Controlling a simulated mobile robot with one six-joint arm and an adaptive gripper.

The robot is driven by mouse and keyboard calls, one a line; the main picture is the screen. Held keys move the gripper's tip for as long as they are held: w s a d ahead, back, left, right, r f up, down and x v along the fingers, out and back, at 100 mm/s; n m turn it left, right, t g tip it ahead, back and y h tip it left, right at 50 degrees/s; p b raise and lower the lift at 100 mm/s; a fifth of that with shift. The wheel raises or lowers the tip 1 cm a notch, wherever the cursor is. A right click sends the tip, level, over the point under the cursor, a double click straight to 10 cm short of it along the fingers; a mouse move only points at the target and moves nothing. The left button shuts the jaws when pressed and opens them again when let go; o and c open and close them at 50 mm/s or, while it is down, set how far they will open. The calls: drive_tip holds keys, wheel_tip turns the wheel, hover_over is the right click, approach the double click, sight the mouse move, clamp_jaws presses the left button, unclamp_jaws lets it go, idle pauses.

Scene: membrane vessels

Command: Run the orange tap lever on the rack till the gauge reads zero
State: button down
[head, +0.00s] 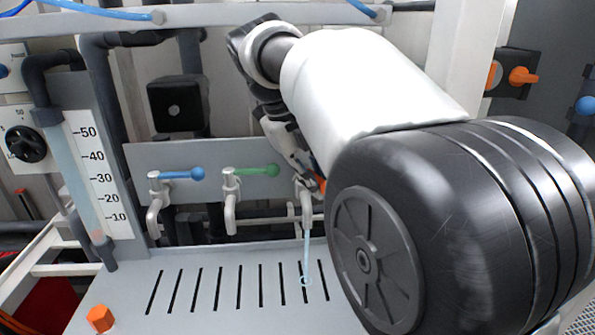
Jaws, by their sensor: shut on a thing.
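The rack's sloped panel carries a blue tap lever (184,174), a green tap lever (257,170) and, to their right, an orange tap lever (321,185), mostly hidden by my arm. My gripper (305,170) is shut on the orange lever; its fingertips are partly hidden. A thin stream of water (306,250) runs from the tap below it onto the slotted tray. The gauge (104,170) stands at left with marks from 50 down to 10. A small reddish spot shows at the tube's foot, below the 10 mark; the exact level is unclear.
The slotted drain tray (200,322) lies below the taps. An orange hexagonal block (100,318) sits at its front left. A black knob (25,145) is at far left, and another orange handle (523,76) at upper right. My arm covers the right side.

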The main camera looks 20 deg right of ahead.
drive_tip(key=shift+s+m+b, duration=0.2)
drive_tip(key=shift+m+b, duration=0.3)
drive_tip(key=shift+b, duration=1.95)
drive_tip(key=shift+r, duration=0.2)
drive_tip(key=c, duration=1.6)
unclamp_jaws()
drive_tip(key=shift+a, duration=0.1)
drive_tip(key=shift+r, duration=0.1)
